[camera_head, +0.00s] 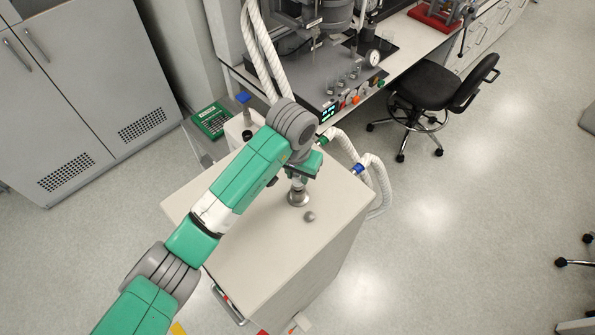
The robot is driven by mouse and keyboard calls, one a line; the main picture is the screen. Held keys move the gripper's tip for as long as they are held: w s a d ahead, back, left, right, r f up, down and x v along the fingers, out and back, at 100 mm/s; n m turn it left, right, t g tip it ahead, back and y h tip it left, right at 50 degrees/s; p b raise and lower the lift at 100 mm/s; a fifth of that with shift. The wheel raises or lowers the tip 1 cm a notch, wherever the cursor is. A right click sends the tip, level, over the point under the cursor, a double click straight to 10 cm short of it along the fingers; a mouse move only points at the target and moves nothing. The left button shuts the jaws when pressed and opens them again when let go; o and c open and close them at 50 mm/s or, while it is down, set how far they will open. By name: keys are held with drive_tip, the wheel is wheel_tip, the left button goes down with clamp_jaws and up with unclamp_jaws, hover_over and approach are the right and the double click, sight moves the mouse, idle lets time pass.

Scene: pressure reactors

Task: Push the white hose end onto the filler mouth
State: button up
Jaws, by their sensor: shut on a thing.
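My gripper (298,178) points down over the pale top of a box-shaped unit (255,262). It is shut on a small pale piece, which I take to be the white hose end; my wrist and fingers hide most of it. The filler mouth (298,198) is a round, shiny metal piece on the unit's top, directly under my gripper. I cannot tell whether the held piece touches it or is seated on it. A small grey round piece (310,216) lies on the top just in front of the mouth.
White hoses (377,185) with a blue (357,169) and a green fitting (326,138) loop behind the unit's right edge. More white hoses (262,50) hang by the reactor bench (335,85). A black chair (432,88) stands right. The unit's front top is clear.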

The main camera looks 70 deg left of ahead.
sight(296, 179)
drive_tip(key=shift+f, duration=0.65)
idle(0.5)
drive_tip(key=o, duration=1)
drive_tip(key=shift+r, duration=0.1)
drive_tip(key=r, duration=0.5)
drive_tip(key=r+b, duration=0.1)
drive_tip(key=r, duration=0.1)
drive_tip(key=shift+s+d+r, duration=0.25)
drive_tip(key=shift+s+d, duration=0.1)
